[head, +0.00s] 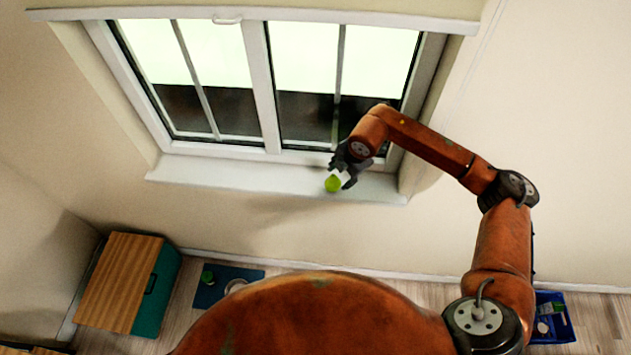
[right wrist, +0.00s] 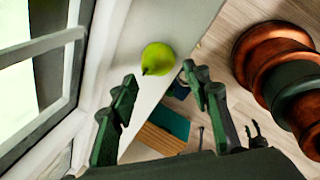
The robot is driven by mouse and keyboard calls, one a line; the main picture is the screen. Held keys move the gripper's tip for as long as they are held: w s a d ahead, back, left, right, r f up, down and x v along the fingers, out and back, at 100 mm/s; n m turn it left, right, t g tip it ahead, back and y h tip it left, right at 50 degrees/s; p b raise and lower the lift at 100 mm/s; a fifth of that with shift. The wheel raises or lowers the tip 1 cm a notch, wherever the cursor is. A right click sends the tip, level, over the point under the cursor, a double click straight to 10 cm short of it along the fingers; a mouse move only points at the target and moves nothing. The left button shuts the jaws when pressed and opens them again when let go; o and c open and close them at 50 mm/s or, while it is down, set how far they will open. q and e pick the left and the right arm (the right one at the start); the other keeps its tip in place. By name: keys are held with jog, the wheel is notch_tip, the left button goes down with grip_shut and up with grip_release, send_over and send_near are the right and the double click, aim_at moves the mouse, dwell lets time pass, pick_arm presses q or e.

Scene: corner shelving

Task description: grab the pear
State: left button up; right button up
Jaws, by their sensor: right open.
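The pear (head: 333,184) is bright green and sits on the white window sill (head: 250,178), near its right end. It also shows in the right wrist view (right wrist: 158,58), with its pointed end toward the gripper. My right gripper (head: 345,172) is at the window just above the pear in the head view. In the right wrist view the right gripper (right wrist: 158,82) is open, its dark fingers spread wide with nothing between them; the pear lies just beyond the fingertips, apart from them.
The window frame (head: 268,90) rises close behind the sill. Below on the wooden floor stand a cabinet with a wooden top (head: 118,282), a blue mat (head: 210,292) with small items, and a blue crate (head: 567,318) with things in it. The sill left of the pear is bare.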

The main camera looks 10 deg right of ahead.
aim_at(335, 181)
jog(key=o, duration=0.3)
jog(key=shift+w+a+f, duration=0.1)
jog(key=shift+a+f, duration=0.1)
jog(key=shift+f, duration=0.25)
jog(key=shift+w+a+f, duration=0.1)
jog(key=shift+a+f, duration=0.05)
jog(key=shift+f, duration=0.25)
jog(key=shift+o, duration=0.3)
jog(key=shift+w+f+p, duration=0.1)
jog(key=shift+f+p, duration=0.25)
jog(key=p+x, duration=0.1)
jog(key=x, duration=0.3)
jog(key=shift+w+d+f, duration=0.15)
jog(key=shift+w, duration=0.05)
pick_arm(q)
jog(key=shift+w+a+r, duration=0.1)
jog(key=shift+w+r, duration=0.05)
jog(key=shift+r, duration=0.45)
jog(key=shift+w+a+r, duration=0.1)
jog(key=shift+w+r, duration=0.05)
jog(key=shift+r, duration=0.4)
pick_arm(e)
jog(key=shift+f, duration=0.3)
jog(key=shift+c, duration=0.3)
pick_arm(q)
jog(key=shift+w+d, duration=0.1)
jog(key=shift+w, duration=0.15)
pick_arm(e)
jog(key=c, duration=1.2)
